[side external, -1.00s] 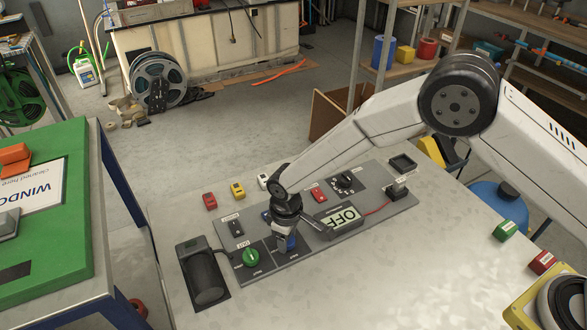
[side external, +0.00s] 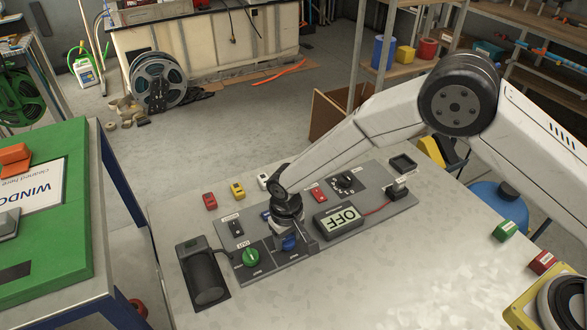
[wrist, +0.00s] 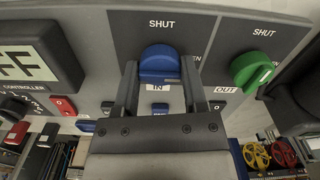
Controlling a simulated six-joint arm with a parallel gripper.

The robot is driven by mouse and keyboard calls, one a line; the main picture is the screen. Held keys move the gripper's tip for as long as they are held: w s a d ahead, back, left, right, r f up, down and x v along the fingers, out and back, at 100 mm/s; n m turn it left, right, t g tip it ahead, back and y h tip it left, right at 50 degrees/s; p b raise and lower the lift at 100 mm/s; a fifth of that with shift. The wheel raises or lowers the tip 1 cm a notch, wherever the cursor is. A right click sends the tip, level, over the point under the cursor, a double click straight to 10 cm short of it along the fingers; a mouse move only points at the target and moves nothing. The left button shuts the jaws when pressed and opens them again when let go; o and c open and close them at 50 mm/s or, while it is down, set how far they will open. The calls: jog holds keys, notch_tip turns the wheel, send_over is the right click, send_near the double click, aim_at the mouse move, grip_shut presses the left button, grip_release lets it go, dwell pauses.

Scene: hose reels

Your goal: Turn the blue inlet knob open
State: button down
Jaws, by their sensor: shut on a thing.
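The blue inlet knob (wrist: 160,62) sits on the grey panel, with "SHUT" printed above it and an "IN" label below it in the wrist view. A word at its right is partly hidden by a finger. My gripper (wrist: 160,75) is shut on the knob, with one finger on each side of it. In the side view my gripper (side external: 293,240) points down at the panel, and part of the blue knob (side external: 289,243) shows between the fingers. I cannot read the knob's pointer.
A green knob (side external: 250,257) marked "OUT" sits beside it. The controller (side external: 338,221) display reads OFF. Red (side external: 209,201), yellow (side external: 237,190) and white blocks stand behind.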

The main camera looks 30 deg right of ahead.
aim_at(287, 238)
jog(key=shift+c, duration=0.7)
grip_release()
jog(key=shift+r, duration=0.1)
jog(key=shift+r, duration=3.85)
jog(key=s+d+r+t, duration=0.1)
jog(key=s+d+r, duration=0.2)
jog(key=s+d, duration=0.2)
jog(key=s+d+r+m, duration=0.1)
jog(key=s+d+r, duration=0.2)
jog(key=d, duration=0.9)
jog(key=s+d+r+m+t, duration=0.1)
jog(key=s+d+r, duration=0.2)
jog(key=s+d, duration=0.5)
jog(key=shift+s+d+t, duration=0.3)
jog(key=shift+d, duration=0.2)
